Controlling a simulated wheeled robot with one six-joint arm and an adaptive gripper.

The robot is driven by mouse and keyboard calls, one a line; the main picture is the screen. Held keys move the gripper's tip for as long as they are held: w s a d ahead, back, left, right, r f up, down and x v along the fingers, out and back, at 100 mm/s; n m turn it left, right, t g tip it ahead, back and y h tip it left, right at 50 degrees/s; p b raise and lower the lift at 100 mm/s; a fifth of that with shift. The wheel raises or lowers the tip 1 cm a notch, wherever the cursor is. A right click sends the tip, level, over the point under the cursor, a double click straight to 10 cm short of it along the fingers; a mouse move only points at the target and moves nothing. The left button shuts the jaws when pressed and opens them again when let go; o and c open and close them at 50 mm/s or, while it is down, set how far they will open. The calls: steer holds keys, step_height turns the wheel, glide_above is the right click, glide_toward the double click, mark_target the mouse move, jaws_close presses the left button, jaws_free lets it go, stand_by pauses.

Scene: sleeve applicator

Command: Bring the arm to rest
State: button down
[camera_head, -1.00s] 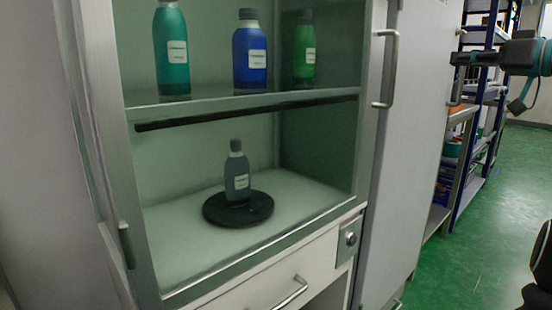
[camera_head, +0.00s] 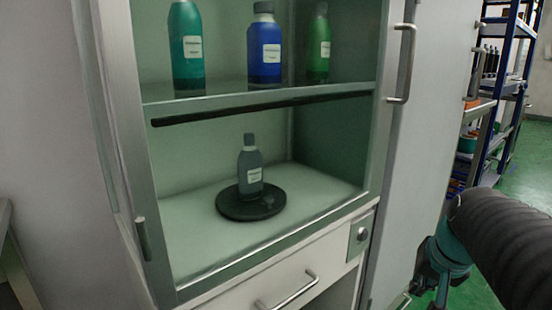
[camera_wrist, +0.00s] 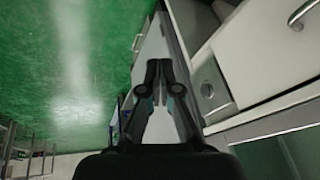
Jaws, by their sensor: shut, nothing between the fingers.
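My gripper (camera_wrist: 158,66) shows in the wrist view with its two dark fingers together at the tips and nothing between them. The cabinet's drawer front and lock lie to its right in that view, and the green floor lies to its left. In the head view my arm hangs at the lower right, beside the cabinet (camera_head: 123,165), with a dark sleeve over a link. The gripper's fingertips cannot be made out in the head view.
A grey bottle (camera_head: 250,168) stands on a black round disc (camera_head: 238,210) in the cabinet. Teal (camera_head: 186,45), blue (camera_head: 264,45) and green (camera_head: 319,45) bottles stand on the shelf above. A cabinet door (camera_head: 432,130) with a handle is at the right. Blue racks (camera_head: 507,50) stand behind.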

steer(key=s+a+f+n+t, duration=0.1)
steer(key=s+a+n, duration=0.4)
steer(key=s+a, duration=0.5)
steer(key=shift+a+f+p, duration=0.35)
steer(key=shift+a+f, duration=0.05)
steer(key=shift+f, duration=0.3)
stand_by(1.0)
